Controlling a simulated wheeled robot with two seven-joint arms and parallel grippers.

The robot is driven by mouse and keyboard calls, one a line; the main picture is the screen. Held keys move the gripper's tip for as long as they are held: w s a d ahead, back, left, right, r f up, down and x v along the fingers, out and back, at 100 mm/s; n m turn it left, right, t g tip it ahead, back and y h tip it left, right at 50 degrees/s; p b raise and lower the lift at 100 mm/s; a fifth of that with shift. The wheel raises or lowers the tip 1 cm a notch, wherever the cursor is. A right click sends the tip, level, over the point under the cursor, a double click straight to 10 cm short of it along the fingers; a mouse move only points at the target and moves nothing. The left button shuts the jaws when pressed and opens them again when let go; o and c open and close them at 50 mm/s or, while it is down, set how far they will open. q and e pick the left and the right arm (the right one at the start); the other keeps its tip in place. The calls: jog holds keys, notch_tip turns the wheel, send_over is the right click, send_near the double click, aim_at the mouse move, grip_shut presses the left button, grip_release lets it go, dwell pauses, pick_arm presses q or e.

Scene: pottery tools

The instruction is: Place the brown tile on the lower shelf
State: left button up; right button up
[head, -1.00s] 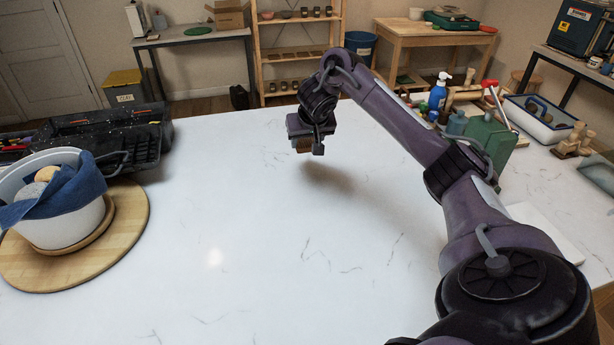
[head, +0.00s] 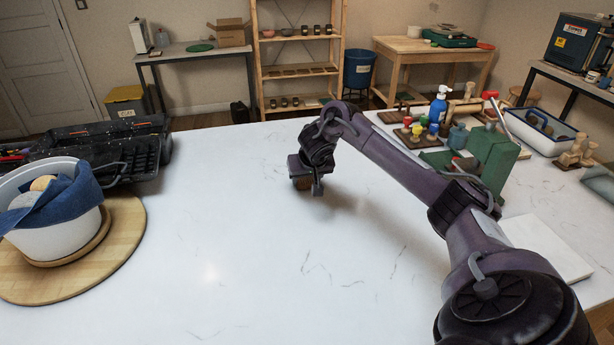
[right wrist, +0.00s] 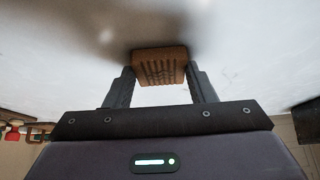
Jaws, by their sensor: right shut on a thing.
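The brown tile (right wrist: 160,66), with a ridged pattern on its face, is held between the fingers of my right gripper (right wrist: 160,88) in the right wrist view. In the head view the right gripper (head: 306,187) is over the far middle of the white table, with the tile (head: 302,184) partly hidden beneath it. A wooden shelf rack (head: 256,72) stands on the floor beyond the table's far edge. Its lower shelf (head: 290,107) carries several small dark pots, and its middle shelf (head: 296,71) carries flat tiles. My left gripper is out of view.
A white bucket with a blue cloth (head: 50,225) stands on a round wooden board (head: 125,235) at left, near a black toolbox (head: 100,145). The table's middle is clear; a blue bin (head: 358,70) stands beside the rack.

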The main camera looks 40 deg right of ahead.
jog(key=o, duration=1.1)
jog(key=shift+f, duration=0.1)
